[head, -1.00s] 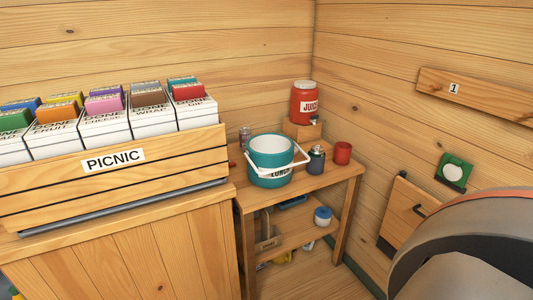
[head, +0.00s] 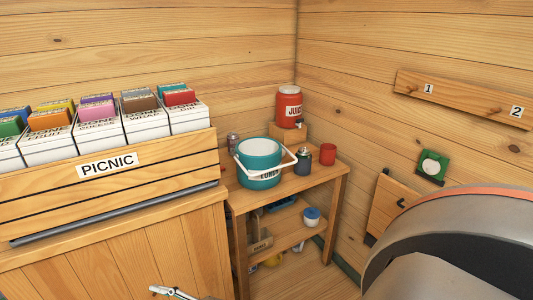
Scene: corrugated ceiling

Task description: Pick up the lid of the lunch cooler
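The lunch cooler (head: 258,178) is a teal round tub with a white handle and a label reading LUNCH. It stands upright on the small wooden table in the corner. My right gripper is out of view.
The small table (head: 330,180) also holds a red juice jug (head: 288,105) on a wooden block, a dark blue flask (head: 303,163), a red cup (head: 327,154) and a can (head: 233,142). A PICNIC crate (head: 150,160) with cartons stands left. Walls close in behind and right.

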